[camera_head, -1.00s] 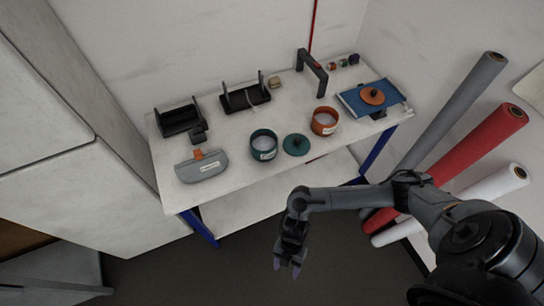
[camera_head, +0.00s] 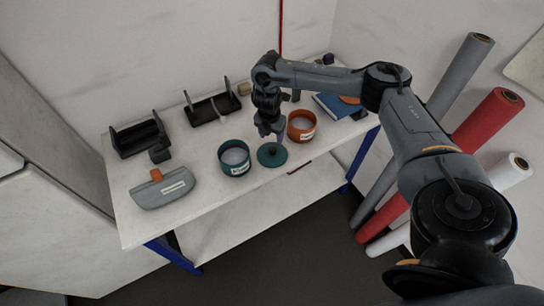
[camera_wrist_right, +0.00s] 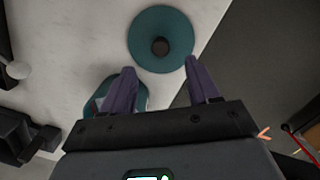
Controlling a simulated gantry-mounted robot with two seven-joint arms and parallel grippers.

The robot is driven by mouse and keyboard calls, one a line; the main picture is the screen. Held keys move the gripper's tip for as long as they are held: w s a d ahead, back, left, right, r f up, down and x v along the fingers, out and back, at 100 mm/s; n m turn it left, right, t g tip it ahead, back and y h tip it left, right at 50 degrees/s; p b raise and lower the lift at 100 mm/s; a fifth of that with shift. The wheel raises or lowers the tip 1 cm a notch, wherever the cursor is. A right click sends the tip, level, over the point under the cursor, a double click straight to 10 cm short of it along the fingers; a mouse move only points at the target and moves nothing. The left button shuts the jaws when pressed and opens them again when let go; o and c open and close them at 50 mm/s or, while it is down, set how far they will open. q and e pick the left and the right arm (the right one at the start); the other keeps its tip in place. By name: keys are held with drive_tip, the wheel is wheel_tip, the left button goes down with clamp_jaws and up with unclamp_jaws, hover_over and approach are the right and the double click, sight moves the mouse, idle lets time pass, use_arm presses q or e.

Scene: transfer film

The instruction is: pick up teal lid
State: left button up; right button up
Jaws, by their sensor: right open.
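The teal lid (camera_head: 272,157) lies on the white table between the teal pot and the orange pot. It is a round disc with a dark knob, and it also shows in the right wrist view (camera_wrist_right: 160,24). My right gripper (camera_head: 271,136) is above the lid in the head view. In the right wrist view its two purple fingers (camera_wrist_right: 156,78) are apart and empty, with the lid beyond the fingertips. The teal pot (camera_head: 234,159) stands just left of the lid, partly hidden behind a finger in the wrist view. My left gripper is not in view.
An orange pot (camera_head: 302,126) stands right of the lid, close to my right gripper. A grey pouch (camera_head: 162,190) and black holders (camera_head: 139,138) are on the left of the table. A blue board (camera_head: 336,107) is partly behind my arm. Film rolls (camera_head: 487,120) lean at right.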

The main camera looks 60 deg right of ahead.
sight(272, 149)
wheel_tip(272, 149, down, 3)
drive_tip(key=shift+b, duration=0.6)
drive_tip(key=shift+d+f, duration=0.15)
drive_tip(key=shift+f, duration=0.2)
drive_tip(key=shift+d+f, duration=0.15)
drive_tip(key=shift+f, duration=2.4)
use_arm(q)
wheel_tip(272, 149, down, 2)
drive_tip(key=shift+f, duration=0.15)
use_arm(e)
drive_tip(key=shift+c, duration=0.3)
drive_tip(key=c, duration=1)
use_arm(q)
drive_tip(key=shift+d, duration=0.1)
use_arm(e)
drive_tip(key=shift+c, duration=0.2)
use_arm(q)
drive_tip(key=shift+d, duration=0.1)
use_arm(e)
drive_tip(key=shift+r, duration=0.1)
